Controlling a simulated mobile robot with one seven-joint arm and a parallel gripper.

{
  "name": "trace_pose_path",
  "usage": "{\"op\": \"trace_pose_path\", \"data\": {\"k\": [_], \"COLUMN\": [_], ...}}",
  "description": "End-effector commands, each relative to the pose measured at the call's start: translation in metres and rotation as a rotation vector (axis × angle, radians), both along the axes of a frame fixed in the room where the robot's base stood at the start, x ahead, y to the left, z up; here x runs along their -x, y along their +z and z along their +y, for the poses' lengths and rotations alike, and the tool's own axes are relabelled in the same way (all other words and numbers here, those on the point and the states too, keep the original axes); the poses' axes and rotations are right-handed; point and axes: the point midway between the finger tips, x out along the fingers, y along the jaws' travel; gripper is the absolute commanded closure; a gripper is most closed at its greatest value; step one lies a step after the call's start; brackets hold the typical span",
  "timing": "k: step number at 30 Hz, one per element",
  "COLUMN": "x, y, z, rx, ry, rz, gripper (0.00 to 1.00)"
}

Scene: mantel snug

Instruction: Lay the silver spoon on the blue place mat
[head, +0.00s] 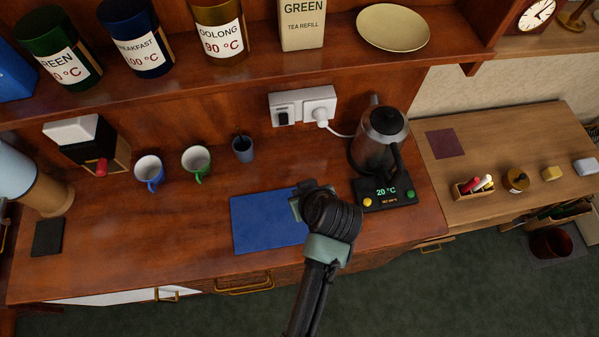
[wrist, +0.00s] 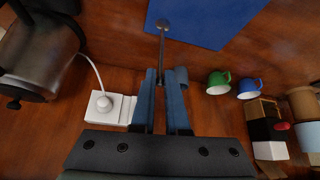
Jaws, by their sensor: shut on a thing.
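The silver spoon (wrist: 162,42) shows in the wrist view, its handle between my gripper's fingers (wrist: 160,76) and its bowl pointing away from them. My gripper is shut on the handle. The bowl appears over the edge of the blue place mat (wrist: 208,18); I cannot tell whether it touches. In the head view the mat (head: 262,222) lies flat on the wooden counter, and my gripper (head: 300,203) is over its right part. The spoon cannot be made out in the head view, where my gripper and arm cover that area.
A kettle (head: 381,135) on a black base (head: 386,194) stands close to the right of my gripper. A grey cup (head: 243,149), a green mug (head: 196,163) and a blue mug (head: 149,172) stand behind the mat.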

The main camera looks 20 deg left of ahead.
Motion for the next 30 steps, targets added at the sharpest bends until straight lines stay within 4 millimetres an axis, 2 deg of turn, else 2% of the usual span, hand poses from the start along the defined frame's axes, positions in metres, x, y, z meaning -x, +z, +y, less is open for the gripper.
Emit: {"op": "trace_pose_path", "data": {"k": [10, 23, 24, 28, 30], "x": [0.000, 0.000, 0.000, 0.000, 0.000], "y": [-0.041, -0.048, -0.047, -0.046, -0.046], "z": [0.000, 0.000, 0.000, 0.000, 0.000], "rx": [0.000, -0.001, -0.001, -0.001, -0.001], "ry": [-0.001, -0.001, -0.001, -0.001, -0.001], "rz": [0.000, -0.001, -0.001, -0.001, -0.001], "gripper": [1.00, 1.00, 0.80, 0.58, 0.58]}}
